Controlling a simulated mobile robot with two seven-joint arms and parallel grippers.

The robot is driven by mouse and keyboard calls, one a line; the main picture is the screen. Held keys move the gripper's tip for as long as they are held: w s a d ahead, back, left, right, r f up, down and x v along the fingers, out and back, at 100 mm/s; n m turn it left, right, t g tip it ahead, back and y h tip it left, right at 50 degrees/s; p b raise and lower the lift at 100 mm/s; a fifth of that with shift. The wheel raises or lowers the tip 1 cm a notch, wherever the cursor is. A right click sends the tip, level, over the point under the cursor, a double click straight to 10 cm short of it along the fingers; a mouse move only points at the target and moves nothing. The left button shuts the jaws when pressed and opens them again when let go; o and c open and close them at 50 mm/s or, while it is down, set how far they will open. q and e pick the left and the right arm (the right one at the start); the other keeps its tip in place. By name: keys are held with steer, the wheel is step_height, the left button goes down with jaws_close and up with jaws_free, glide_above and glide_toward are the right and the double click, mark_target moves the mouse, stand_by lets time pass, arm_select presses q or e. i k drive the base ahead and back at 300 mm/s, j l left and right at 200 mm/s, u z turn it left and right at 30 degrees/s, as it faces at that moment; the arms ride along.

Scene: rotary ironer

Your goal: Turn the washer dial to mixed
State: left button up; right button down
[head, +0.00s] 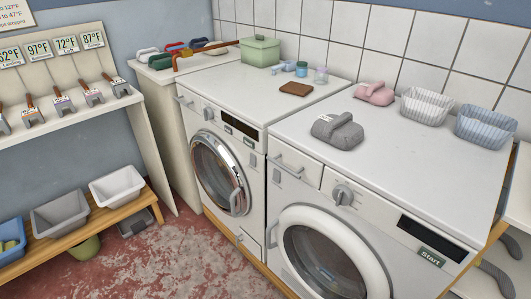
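A round grey dial (344,194) sits on the front panel of the right-hand white machine (405,190), which has a white-rimmed round door (337,250). The dial is between a drawer handle on its left and a dark display (432,238) on its right. Its setting and any labels around it are too small to read. A green button marked Start (432,257) is below the display. Neither of my grippers shows in the head view.
A second white machine (225,120) with a chrome-rimmed door stands to the left. A grey object (337,131), a pink one (374,94) and two baskets (427,106) (485,125) rest on the right-hand machine. Bins (60,212) stand on a low shelf at left. Red floor lies open in front.

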mark_target(208, 114)
steer(key=j+z, duration=0.2)
steer(key=j, duration=0.4)
steer(key=k+j+z, duration=0.15)
steer(key=j, duration=0.45)
steer(key=j+z, duration=0.2)
steer(key=j, duration=0.4)
steer(key=i+j, duration=0.2)
steer(key=j, duration=0.2)
steer(key=i+j, duration=0.2)
steer(key=j, duration=0.25)
steer(key=i+j, duration=0.2)
steer(key=j, duration=0.2)
steer(key=i+j, duration=0.25)
steer(key=j, duration=0.15)
steer(key=i+j, duration=0.2)
steer(key=j, duration=0.25)
